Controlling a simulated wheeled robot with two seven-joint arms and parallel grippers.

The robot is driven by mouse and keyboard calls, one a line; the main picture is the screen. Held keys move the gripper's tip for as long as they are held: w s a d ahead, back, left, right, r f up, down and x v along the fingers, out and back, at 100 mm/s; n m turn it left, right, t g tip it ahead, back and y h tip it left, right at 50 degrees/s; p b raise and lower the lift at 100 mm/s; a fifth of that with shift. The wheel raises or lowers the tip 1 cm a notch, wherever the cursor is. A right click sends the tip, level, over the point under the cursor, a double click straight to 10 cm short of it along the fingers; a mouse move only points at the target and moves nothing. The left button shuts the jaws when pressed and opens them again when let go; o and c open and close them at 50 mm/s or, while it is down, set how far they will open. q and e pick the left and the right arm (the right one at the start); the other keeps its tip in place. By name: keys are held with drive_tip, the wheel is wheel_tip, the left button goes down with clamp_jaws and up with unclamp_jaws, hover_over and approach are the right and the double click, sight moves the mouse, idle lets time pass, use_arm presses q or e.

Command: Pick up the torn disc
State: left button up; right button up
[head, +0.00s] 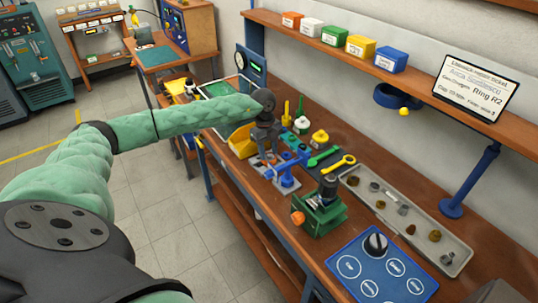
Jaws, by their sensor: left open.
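My left gripper (271,160) points down over the bench, its dark fingers apart beside blue and grey fixture parts (287,178). I see nothing held between them, though they are small here. I cannot single out a torn disc; it may be hidden or too small to tell. A green vise-like fixture (322,214) with a dark cylindrical body (328,187) and an orange knob (297,217) stands right of the gripper. A blue mat (341,247) with labelled white circles lies nearer, with a dark round cap-like part (376,243) on it.
A long grey tray (461,248) holds several small brown and grey parts. A yellow wrench (335,168), screwdrivers and a yellow bin (241,141) crowd the bench near the gripper. A shelf (420,77) with coloured boxes and a ticket (475,86) runs above the bench's back.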

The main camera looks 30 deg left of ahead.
use_arm(q)
drive_tip(key=shift+s+f, duration=0.1)
drive_tip(key=shift+f, duration=0.05)
clamp_jaws()
idle(0.4)
